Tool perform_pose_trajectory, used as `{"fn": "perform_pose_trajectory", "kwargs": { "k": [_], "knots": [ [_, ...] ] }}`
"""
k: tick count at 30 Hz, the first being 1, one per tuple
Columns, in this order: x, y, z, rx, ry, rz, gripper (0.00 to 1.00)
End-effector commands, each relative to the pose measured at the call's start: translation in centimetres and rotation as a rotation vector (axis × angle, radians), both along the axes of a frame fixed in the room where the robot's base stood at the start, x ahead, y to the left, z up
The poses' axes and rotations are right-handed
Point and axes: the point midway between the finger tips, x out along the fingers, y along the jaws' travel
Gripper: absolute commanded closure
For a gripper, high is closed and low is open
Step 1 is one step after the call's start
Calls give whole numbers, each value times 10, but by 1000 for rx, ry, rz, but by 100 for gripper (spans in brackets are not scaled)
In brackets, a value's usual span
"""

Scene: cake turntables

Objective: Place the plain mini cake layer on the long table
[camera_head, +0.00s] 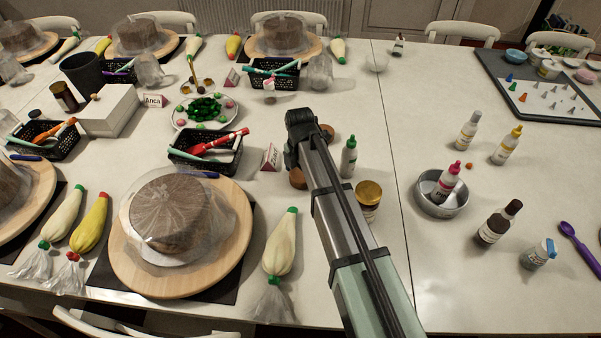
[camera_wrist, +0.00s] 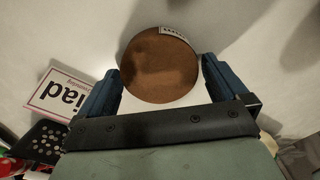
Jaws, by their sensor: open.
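In the wrist view, a round plain brown cake layer (camera_wrist: 158,78) lies between and just beyond my gripper's (camera_wrist: 160,66) two blue fingers. The fingers are apart, one on each side of it, with no clear contact. A small printed label shows at its far edge. In the head view, a brown round piece (camera_head: 298,179) shows beside my arm, partly hidden, and looks like the same layer. Another brown round piece (camera_head: 327,132) shows just right of my wrist. My fingers are hidden in the head view. The long white table (camera_head: 345,275) lies below.
A name card (camera_head: 270,157) and a black basket of tools (camera_head: 205,150) stand left of my gripper. A green-capped bottle (camera_head: 348,158) and a gold-lidded jar (camera_head: 368,200) stand close on the right. A covered cake (camera_head: 172,215) sits on a turntable at the front left.

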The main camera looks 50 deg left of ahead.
Motion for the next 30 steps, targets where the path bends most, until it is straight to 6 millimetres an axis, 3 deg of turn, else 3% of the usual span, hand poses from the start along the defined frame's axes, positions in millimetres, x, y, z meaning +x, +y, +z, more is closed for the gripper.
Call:
{"fn": "perform_pose_trajectory", "kwargs": {
  "k": [8, 21, 30],
  "knots": [
    [0, 1, 12, 2, -1, 0, 0],
    [0, 2, 85, 2, -1, 0, 0],
    [0, 2, 117, 1, 0, 0, 0]
  ]
}}
